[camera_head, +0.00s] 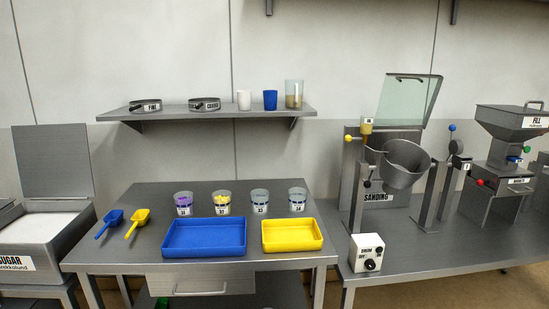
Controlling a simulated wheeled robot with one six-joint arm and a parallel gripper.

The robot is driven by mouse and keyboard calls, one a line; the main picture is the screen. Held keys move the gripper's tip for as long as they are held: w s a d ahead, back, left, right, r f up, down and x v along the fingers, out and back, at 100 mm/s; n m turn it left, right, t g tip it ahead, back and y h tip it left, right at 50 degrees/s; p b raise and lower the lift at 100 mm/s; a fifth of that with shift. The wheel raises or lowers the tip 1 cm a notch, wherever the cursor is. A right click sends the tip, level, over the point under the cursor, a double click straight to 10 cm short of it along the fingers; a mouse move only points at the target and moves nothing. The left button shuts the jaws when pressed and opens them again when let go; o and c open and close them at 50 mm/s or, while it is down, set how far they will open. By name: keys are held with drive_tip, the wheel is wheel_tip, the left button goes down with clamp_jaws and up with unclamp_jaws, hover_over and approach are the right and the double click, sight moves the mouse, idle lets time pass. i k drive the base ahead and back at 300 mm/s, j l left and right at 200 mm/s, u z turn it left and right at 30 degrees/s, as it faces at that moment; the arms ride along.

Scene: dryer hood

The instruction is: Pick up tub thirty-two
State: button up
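Tub thirty-two (221,204) is a small clear tub with yellow contents and a small label that seems to read 32. It stands upright on the grey steel table, second from the left in a row of tubs. To its left is a tub with purple contents (184,204). To its right are two tubs that look empty, one labelled 33 (260,203) and one labelled 34 (297,201). My gripper is not in view.
A blue tray (204,252) and a yellow tray (292,248) lie in front of the tubs. Blue (110,223) and yellow (138,223) scoops lie at left. A shelf (215,111) hangs above. The sanding machine (402,162) stands at right.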

sight(222, 198)
drive_tip(key=i+j+u, duration=0.15)
drive_tip(key=i+u, duration=0.55)
drive_tip(key=i, duration=0.25)
drive_tip(key=i+l+u, duration=0.1)
drive_tip(key=i+u, duration=0.25)
drive_tip(key=i, duration=0.15)
